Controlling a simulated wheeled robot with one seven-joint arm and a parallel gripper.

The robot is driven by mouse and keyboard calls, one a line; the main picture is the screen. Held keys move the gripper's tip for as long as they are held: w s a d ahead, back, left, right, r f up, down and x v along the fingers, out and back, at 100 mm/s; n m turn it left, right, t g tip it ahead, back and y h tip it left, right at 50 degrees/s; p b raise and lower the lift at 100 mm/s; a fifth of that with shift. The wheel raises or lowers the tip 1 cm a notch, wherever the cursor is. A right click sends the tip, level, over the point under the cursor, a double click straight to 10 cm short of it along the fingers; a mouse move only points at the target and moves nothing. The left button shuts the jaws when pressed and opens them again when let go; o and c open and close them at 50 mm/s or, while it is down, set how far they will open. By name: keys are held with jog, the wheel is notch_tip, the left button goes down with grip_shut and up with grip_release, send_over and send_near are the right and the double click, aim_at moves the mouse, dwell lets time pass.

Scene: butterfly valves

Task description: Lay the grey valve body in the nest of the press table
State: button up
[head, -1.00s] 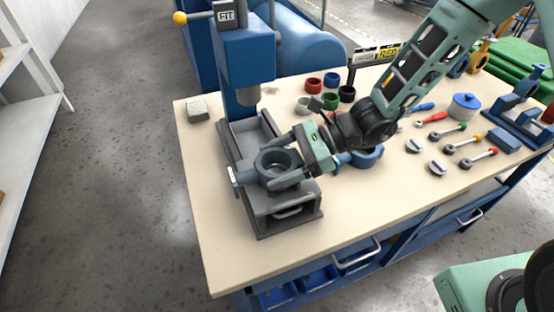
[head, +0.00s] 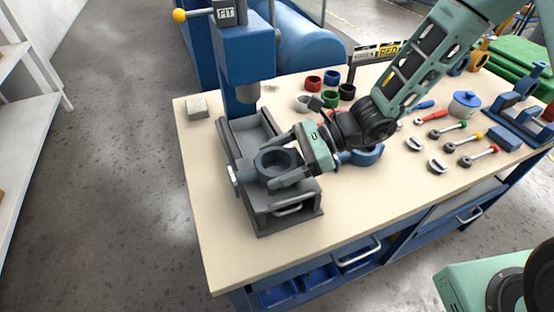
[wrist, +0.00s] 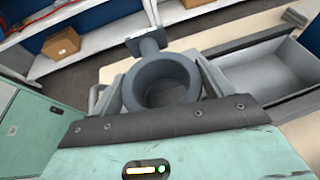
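The grey valve body (head: 291,159), a thick ring with a flanged stem, is between the two fingers of my gripper (head: 277,165) in the head view. My gripper is shut on it, with a finger on each side. In the wrist view the valve body (wrist: 145,82) has its bore facing the camera and its stem pointing away. It is over the near part of the grey press table (head: 262,218); whether it touches the table I cannot tell. The nest is hidden beneath the valve body and fingers.
The blue press column (head: 250,62) with its grey ram (head: 247,93) rises behind the valve body. A blue ring-shaped part (head: 366,155) lies right of my gripper. Coloured rings and several tools cover the right of the bench (head: 220,255). A grey block (head: 197,107) stands at left.

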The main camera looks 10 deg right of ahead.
jog(key=o, duration=0.4)
jog(key=shift+c, duration=0.2)
jog(key=v, duration=1.7)
jog(key=shift+r, duration=0.2)
jog(key=shift+d, duration=0.15)
jog(key=s+a+r+n+h+p, duration=0.1)
jog(key=s+a+r+n+h, duration=0.2)
jog(key=s+n+h, duration=0.3)
jog(key=s+a+r+n+t+h+p, duration=0.1)
jog(key=s+a+r+n+h, duration=0.1)
jog(key=s+n+h, duration=0.5)
jog(key=s+a+n, duration=0.1)
jog(key=s+n, duration=0.5)
jog(key=n, duration=0.5)
jog(key=shift+s+r, duration=0.15)
jog(key=shift+r, duration=0.25)
